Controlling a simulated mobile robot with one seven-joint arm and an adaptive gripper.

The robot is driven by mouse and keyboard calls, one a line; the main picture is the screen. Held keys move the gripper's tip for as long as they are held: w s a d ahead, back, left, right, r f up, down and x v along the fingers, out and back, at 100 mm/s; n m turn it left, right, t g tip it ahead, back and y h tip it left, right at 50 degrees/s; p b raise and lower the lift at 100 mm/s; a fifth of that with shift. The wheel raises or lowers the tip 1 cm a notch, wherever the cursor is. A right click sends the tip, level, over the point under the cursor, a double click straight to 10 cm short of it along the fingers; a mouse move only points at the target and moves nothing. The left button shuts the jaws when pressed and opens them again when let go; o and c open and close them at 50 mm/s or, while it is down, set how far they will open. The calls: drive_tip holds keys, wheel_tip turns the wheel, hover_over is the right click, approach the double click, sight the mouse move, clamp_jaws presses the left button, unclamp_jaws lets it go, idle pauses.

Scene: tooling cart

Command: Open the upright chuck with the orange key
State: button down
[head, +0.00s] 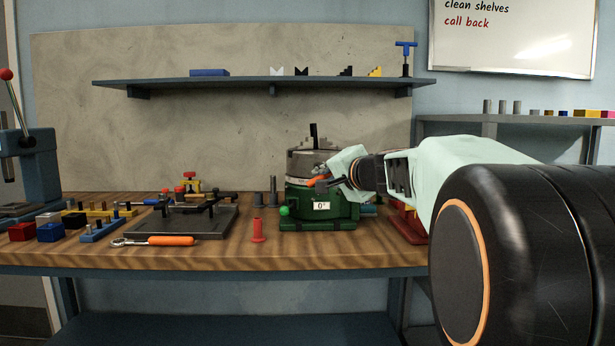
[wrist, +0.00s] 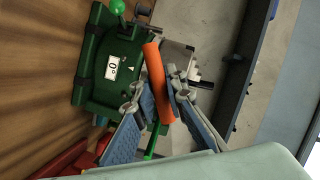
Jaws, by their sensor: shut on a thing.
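The upright chuck (head: 300,162) is a grey metal cylinder on a green base with a "0°" label; it also shows in the wrist view (wrist: 178,56). A dark piece stands up from its top. My gripper (head: 327,179) is at the right front of the chuck, shut on the orange key (wrist: 155,75). In the wrist view the fingers lie on both sides of the orange handle, which lies close across the chuck and base. The key's working tip is hidden, so I cannot tell whether it sits in a chuck socket.
Left of the green base (head: 318,208) are a red peg (head: 258,230), grey posts and a dark fixture plate (head: 190,222). An orange-handled tool (head: 170,241) lies at the bench front. A red item (head: 409,222) stands right of the base. A shelf (head: 250,83) runs above.

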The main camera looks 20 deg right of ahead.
drive_tip(key=shift+w, duration=0.2)
idle(0.4)
drive_tip(key=shift+w+d, duration=0.15)
drive_tip(key=shift+w, duration=0.35)
idle(0.3)
drive_tip(key=shift+w+d, duration=0.15)
drive_tip(key=shift+w, duration=0.35)
drive_tip(key=shift+r, duration=0.1)
idle(0.5)
